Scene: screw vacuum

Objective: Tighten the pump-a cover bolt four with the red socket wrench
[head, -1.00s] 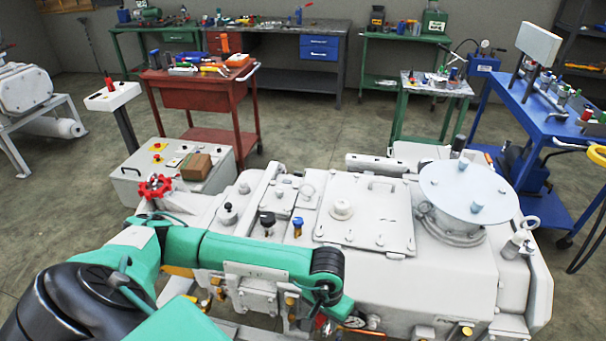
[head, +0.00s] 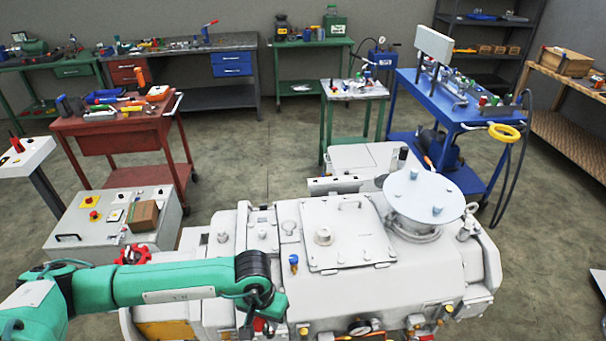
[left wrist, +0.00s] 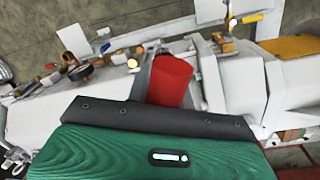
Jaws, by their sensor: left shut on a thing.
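The white pump (head: 400,262) fills the lower middle of the head view, with a square cover plate (head: 345,256) on top. My left arm reaches in from the left, and its wrist end is over the pump's near-left front. My left gripper (left wrist: 165,112) is shut on the red socket wrench (left wrist: 172,78), which shows as a red cylinder in the left wrist view; its far end points at the white pump body. In the head view a small bit of red (head: 259,324) shows below the wrist. I cannot tell which bolt is bolt four. My right gripper is out of view.
Gauges, brass fittings and yellow valve handles line the pump's front (left wrist: 80,70). A red tool cart (head: 110,140) and grey control box (head: 110,222) stand at left. A blue cart (head: 455,105) stands at back right. Open floor lies between.

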